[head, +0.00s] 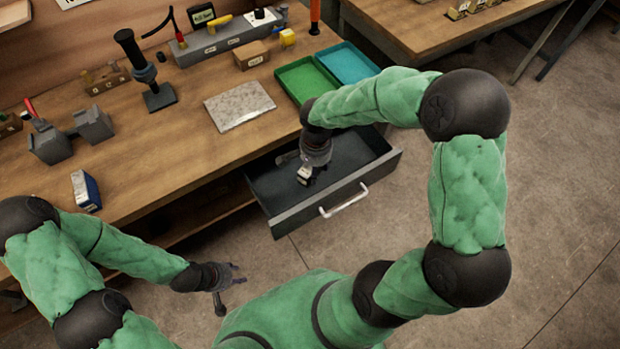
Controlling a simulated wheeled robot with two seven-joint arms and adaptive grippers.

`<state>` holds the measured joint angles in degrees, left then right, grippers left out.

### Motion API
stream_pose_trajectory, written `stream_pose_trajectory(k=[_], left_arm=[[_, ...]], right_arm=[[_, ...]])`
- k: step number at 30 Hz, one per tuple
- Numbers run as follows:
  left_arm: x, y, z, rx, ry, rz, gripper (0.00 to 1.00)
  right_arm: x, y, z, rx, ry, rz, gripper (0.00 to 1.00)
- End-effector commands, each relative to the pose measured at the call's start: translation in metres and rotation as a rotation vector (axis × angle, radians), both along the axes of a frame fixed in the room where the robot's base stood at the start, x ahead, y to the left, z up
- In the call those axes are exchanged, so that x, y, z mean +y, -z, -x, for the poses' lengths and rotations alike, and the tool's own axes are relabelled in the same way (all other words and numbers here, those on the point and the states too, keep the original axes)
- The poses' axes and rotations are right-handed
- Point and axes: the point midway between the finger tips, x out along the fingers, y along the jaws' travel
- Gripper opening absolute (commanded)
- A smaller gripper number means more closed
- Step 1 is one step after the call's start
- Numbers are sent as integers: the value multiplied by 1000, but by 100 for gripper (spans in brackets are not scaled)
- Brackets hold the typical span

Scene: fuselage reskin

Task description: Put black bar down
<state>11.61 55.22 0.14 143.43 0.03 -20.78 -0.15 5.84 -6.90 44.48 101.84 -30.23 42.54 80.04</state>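My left gripper (229,289) is at the lower left, in front of the bench and above the floor. Its dark fingers are spread apart, with no bar visible between them. My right gripper (293,170) points down into the open drawer (300,218) under the bench. One dark finger sticks out to its left, and a light part shows below the wrist. Whether it holds anything is unclear. I cannot make out a black bar; dark shapes blend with the dark drawer floor.
The drawer has a pale handle (343,200). On the wooden bench (180,130) lie a grey plate (239,104), a green tray (306,79) and a blue tray (346,63). A black stand (145,70), grey blocks (93,124) and a blue-white box (85,190) stand further left.

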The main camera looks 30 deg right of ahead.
Motion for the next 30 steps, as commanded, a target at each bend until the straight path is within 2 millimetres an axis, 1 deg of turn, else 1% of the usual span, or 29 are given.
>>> stream_pose_trajectory(k=[1,6,12,20,23,27,30], left_arm=[[0,5,0,0,0,0,40],[0,17,0,0,0,0,40],[0,24,0,0,0,0,40],[0,27,0,0,0,0,40],[0,31,0,0,0,0,40],[0,39,0,0,0,0,40],[0,42,0,0,0,0,40]], right_arm=[[-8,5,-8,-5,6,1,0],[-21,30,-22,-3,3,1,0],[-33,48,-34,-5,2,1,0],[-37,55,-39,-5,1,2,0],[-41,63,-43,-5,2,1,0],[-41,82,-42,-2,1,0,0],[-41,90,-42,-4,1,0,0]])
